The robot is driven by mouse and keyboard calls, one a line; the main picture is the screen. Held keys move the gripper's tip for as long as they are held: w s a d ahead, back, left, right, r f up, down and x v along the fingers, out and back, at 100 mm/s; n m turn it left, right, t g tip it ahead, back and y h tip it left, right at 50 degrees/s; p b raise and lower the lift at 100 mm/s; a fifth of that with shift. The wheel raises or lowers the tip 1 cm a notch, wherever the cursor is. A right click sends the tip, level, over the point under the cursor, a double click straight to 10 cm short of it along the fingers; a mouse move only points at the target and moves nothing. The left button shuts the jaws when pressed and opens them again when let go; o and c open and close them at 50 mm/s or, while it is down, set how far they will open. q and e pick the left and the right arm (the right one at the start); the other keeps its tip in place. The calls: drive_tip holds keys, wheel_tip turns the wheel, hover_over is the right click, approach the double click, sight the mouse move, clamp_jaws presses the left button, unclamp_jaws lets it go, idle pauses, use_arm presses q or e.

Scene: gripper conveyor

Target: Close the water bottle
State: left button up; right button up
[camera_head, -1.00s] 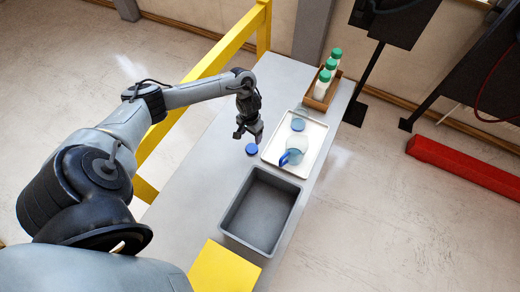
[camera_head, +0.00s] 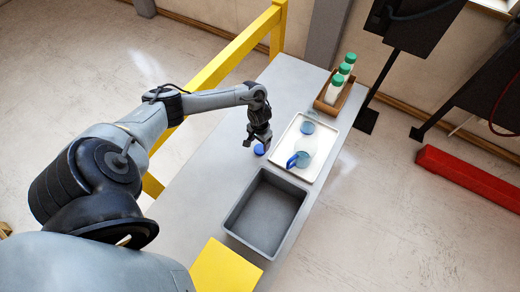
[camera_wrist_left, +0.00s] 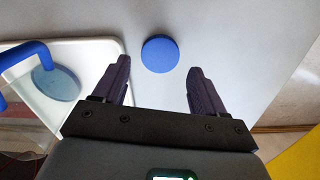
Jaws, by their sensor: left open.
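A round blue cap (camera_head: 259,150) lies on the grey table just left of the white tray. It also shows in the left wrist view (camera_wrist_left: 160,54), ahead of and between my fingers, not touched by them. A clear bottle with a blue handle (camera_head: 302,155) is on the white tray (camera_head: 322,135); I cannot tell whether it stands or lies. In the left wrist view the blue handle (camera_wrist_left: 26,58) is at the left. My left gripper (camera_head: 256,140) is open and empty above the cap; its fingers (camera_wrist_left: 158,84) are spread. My right gripper is not in view.
A grey bin (camera_head: 237,232) is in front of the tray, and a yellow panel (camera_head: 222,268) is nearer me. A wooden box (camera_head: 325,105) with several green-capped bottles stands at the back. A yellow rail (camera_head: 225,65) runs along the left. Bare table (camera_head: 208,165) lies left of the bin.

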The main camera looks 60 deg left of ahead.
sight(260, 149)
use_arm(q)
drive_tip(key=shift+w+a+f+b, duration=0.15)
drive_tip(key=shift+f+b, duration=0.2)
drive_tip(key=shift+f, duration=2.2)
drive_tip(key=c, duration=0.9)
drive_tip(key=shift+o, duration=0.2)
drive_tip(key=shift+r, duration=0.1)
wheel_tip(260, 149, up, 10)
drive_tip(key=shift+f+p, duration=0.1)
drive_tip(key=shift+p, duration=0.6)
